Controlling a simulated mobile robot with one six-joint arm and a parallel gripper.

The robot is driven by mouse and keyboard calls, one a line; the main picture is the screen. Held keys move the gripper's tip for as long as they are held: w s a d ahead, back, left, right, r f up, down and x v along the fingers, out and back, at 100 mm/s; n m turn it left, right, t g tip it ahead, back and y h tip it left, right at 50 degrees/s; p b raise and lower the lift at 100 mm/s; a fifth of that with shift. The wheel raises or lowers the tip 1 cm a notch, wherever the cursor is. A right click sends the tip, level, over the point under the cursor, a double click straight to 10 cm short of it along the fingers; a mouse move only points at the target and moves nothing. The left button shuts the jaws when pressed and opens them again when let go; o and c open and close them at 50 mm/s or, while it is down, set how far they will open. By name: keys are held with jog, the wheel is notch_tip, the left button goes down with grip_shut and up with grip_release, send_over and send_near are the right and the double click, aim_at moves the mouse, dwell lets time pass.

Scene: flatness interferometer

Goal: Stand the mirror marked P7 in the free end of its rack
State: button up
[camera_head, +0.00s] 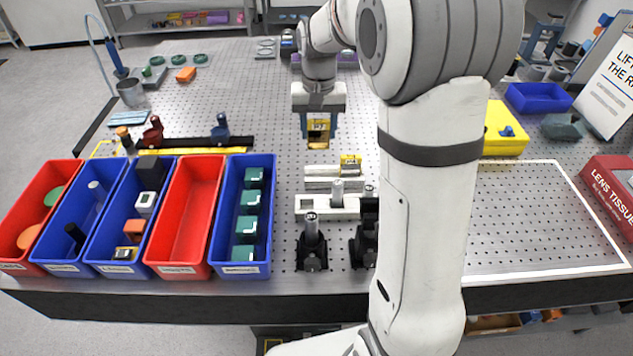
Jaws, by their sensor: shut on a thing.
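My gripper (318,122) points down over the middle of the perforated table, its blue fingertips shut on a yellow-framed mirror (318,129). The mirror's dark label is too small to read surely as P7. A pale slotted rack (320,184) lies just in front of the mirror, nearer the camera. A second yellow-framed mirror (350,161) stands at the rack's right end, and its left end looks empty. The held mirror is behind that left part, and I cannot tell how high it is above the table.
A white frame (310,204) and black post mounts (311,250) stand in front of the rack. Red and blue bins (185,212) line the front left. My arm hides the area right of the rack.

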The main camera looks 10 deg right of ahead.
notch_tip(320, 180, down, 10)
jog(key=shift+s+f+p, duration=0.1)
jog(key=shift+f+p, duration=0.05)
jog(key=shift+p, duration=0.45)
jog(key=shift+f, duration=0.1)
jog(key=o, duration=1)
notch_tip(320, 180, up, 12)
jog(key=shift+r+b, duration=0.15)
jog(key=shift+b, duration=0.3)
